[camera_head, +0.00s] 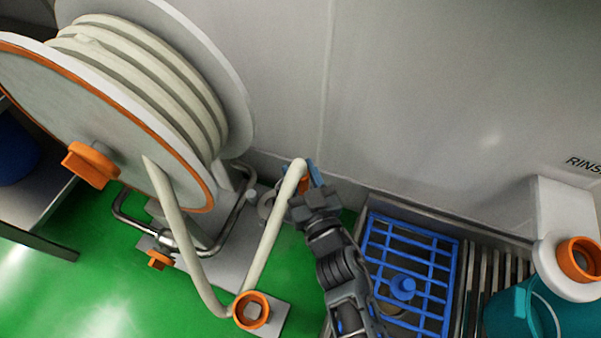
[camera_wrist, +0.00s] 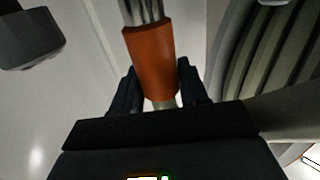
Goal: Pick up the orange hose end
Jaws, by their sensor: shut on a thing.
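The orange hose end (camera_wrist: 150,60) is in the wrist view, between the two dark fingers of my gripper (camera_wrist: 157,92). A grey metal piece extends from its far end, and a pale part shows at its near end. In the head view my gripper (camera_head: 305,183) is beside the reel's base, and a sliver of the orange hose end (camera_head: 304,184) shows by the blue fingertips. The cream hose (camera_head: 266,240) hangs from the reel in a loop and rises to my gripper. My gripper is shut on the orange hose end. My gripper hides part of it.
A large hose reel (camera_head: 85,100) with an orange knob (camera_head: 90,165) stands at the left. An orange ring (camera_head: 252,310) is near the hose loop's bottom. A blue rack (camera_head: 410,262) and a teal container (camera_head: 530,312) are at the right. A grey wall (camera_head: 420,90) stands behind.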

